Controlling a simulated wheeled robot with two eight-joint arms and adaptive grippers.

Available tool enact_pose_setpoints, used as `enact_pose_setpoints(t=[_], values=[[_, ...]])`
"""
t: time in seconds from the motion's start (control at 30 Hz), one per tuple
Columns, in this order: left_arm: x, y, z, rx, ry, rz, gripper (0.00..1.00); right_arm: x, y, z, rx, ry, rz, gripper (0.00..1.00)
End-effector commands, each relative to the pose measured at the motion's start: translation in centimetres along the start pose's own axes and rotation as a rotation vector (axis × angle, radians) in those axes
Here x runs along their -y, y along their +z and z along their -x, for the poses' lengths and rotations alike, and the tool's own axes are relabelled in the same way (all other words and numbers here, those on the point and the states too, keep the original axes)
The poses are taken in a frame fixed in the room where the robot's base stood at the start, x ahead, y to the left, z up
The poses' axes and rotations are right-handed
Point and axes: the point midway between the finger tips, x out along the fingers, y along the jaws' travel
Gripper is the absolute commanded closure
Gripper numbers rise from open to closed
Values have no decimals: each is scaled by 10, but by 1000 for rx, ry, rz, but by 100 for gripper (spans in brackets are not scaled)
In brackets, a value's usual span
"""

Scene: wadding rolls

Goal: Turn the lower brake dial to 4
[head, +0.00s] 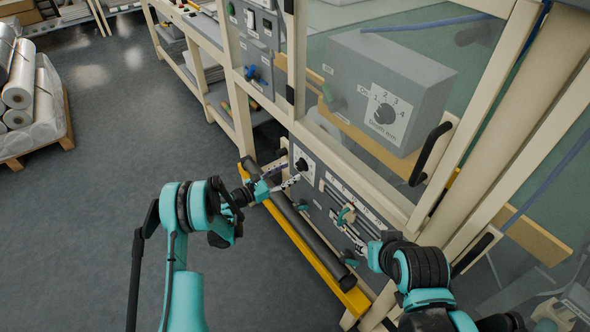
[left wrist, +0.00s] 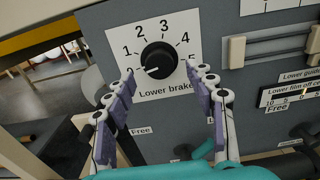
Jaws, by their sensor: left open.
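The lower brake dial is a round black knob (left wrist: 159,60) on a white plate with numbers around it, on a grey panel. Its white mark points to the lower left, below the 1; the figure there is hidden by a finger. The 4 stands at its upper right. In the head view the dial (head: 302,165) is on the low panel, just beyond my left gripper (head: 287,173). My left gripper (left wrist: 164,84) is open, its fingers on either side of the knob's lower part, with nothing between them. My right gripper (head: 360,249) is near the panel's lower right; its jaws are unclear.
A dark roller (head: 315,238) and yellow bar (head: 312,260) run in front of the panel. A similar dial (head: 385,113) sits on a box above, behind glass.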

Motion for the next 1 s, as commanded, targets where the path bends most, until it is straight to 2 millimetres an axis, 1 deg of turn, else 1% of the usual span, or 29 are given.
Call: enact_pose_setpoints(t=[0.03, 0.1, 0.23, 0.33, 0.57, 0.6, 0.67, 0.7, 0.73, 0.77, 1.0], values=[[1, -2, -9, 0, -2, 0, 45, 0, 3, -4, 0, 0, 0, 60], [0, -2, -18, 0, -2, -1, 45, 0, 4, -6, 0, 0, 0, 60], [0, -1, -31, -1, -1, -1, 45, 0, 6, -9, 0, 0, 0, 60], [0, 0, -34, -1, 0, -2, 45, 0, 6, -9, 0, 0, 0, 60], [0, 0, -35, -1, 1, -2, 45, 0, 6, -9, 0, 0, 0, 60], [0, 0, -35, -1, 1, -2, 55, 0, 6, -9, 0, 0, 0, 60], [0, 0, -35, -1, 1, -2, 71, 0, 6, -9, 0, 0, 0, 60], [0, 0, -35, -1, 1, -2, 82, 0, 6, -9, 0, 0, 0, 60], [0, 0, -35, -1, 1, -2, 90, 0, 6, -9, 0, 0, 0, 60], [0, 0, -35, -1, 1, -2, 95, 0, 6, -9, 0, 0, 0, 60], [0, 0, -35, -1, 1, -11, 95, 0, 6, -9, 0, 0, 0, 60]])
